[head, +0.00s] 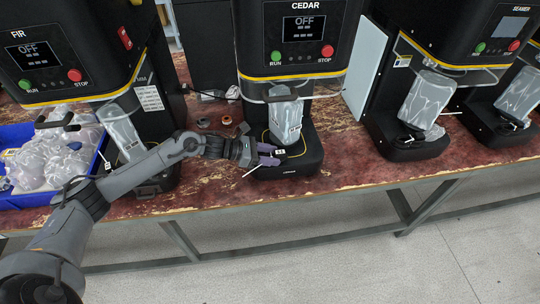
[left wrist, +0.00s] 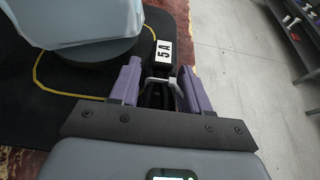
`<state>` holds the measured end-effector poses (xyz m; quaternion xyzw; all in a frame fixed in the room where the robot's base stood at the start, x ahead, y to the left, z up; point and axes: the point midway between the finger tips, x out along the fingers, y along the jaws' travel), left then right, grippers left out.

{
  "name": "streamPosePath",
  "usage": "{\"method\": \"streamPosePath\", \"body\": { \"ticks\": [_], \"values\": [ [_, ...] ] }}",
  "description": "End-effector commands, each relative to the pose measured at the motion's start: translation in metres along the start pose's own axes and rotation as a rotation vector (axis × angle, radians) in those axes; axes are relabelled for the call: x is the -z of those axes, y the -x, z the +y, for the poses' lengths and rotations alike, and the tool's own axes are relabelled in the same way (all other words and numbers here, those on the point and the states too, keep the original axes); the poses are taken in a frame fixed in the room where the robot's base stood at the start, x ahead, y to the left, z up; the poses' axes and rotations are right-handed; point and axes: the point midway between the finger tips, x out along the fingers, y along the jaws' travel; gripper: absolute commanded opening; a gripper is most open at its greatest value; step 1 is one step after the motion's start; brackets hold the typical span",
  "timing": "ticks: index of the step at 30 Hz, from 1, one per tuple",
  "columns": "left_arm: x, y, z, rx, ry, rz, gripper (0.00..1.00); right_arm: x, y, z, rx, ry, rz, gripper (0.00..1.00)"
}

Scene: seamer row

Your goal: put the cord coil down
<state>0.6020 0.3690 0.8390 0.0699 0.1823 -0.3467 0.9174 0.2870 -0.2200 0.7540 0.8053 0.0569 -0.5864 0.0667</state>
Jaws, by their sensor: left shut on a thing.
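My left gripper (head: 270,154) reaches in from the left to the black base of the CEDAR machine (head: 292,50). Its purple fingers (left wrist: 158,88) are shut on the dark cord coil (left wrist: 156,96). A white tie crosses the coil between the fingers, and a white tag (left wrist: 164,51) marked "5 A" shows just beyond the fingertips. The tag also shows in the head view (head: 279,152). The fingers hide most of the coil. I cannot tell whether the coil touches the base. My right gripper is not in view.
A blue bin (head: 30,200) of wrapped items is at the left. More machines stand to the right. The worn red bench (head: 355,172) has bare room between machines.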

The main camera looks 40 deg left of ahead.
Motion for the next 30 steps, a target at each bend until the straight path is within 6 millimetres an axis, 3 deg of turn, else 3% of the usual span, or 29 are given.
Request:
{"method": "streamPosePath", "body": {
  "ticks": [8,9,11,24,30],
  "values": [
    [0.003,-0.001,0.000,-0.001,-0.001,-0.001,0.04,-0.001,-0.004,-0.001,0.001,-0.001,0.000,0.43],
    [0.003,-0.001,0.000,0.000,0.000,0.000,0.48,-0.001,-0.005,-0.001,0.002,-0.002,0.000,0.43],
    [0.002,-0.001,0.000,0.000,0.000,0.000,0.57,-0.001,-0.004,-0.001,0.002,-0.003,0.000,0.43],
    [-0.003,0.001,0.000,-0.001,0.000,0.000,0.57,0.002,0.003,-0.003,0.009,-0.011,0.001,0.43],
    [0.000,0.028,0.000,-0.001,-0.001,0.005,0.57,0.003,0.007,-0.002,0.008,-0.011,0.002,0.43]
  ]
}}
